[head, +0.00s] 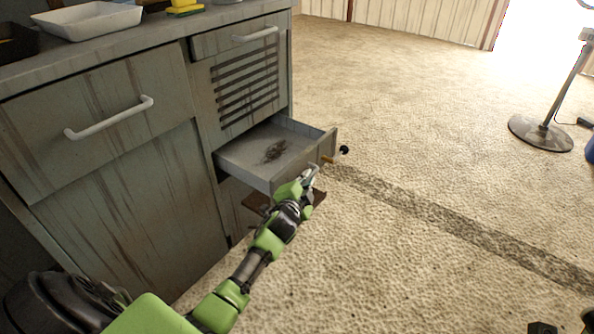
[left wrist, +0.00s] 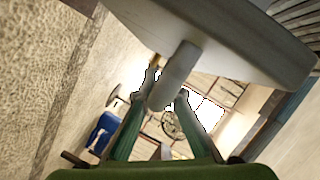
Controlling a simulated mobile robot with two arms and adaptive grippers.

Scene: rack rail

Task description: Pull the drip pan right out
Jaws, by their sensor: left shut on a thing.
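The drip pan (head: 240,156) is a grey drawer-like tray with a dark stain on its floor. It sticks partly out of the grey cabinet, below the slatted vent. My left gripper (head: 311,174) is at the pan's front, shut on its handle. In the left wrist view, the two green fingers (left wrist: 165,105) lie on either side of the grey handle (left wrist: 175,75), under the pan's pale front (left wrist: 225,35). The pan's back end is hidden inside the cabinet. Dark pieces at the head view's bottom right corner may be my right gripper (head: 565,325), cut off by the edge.
A closed drawer (head: 240,37) is above the vent, and a wide closed front (head: 100,105) is at left. A white tray (head: 90,20) and yellow sponge (head: 185,7) sit on top.

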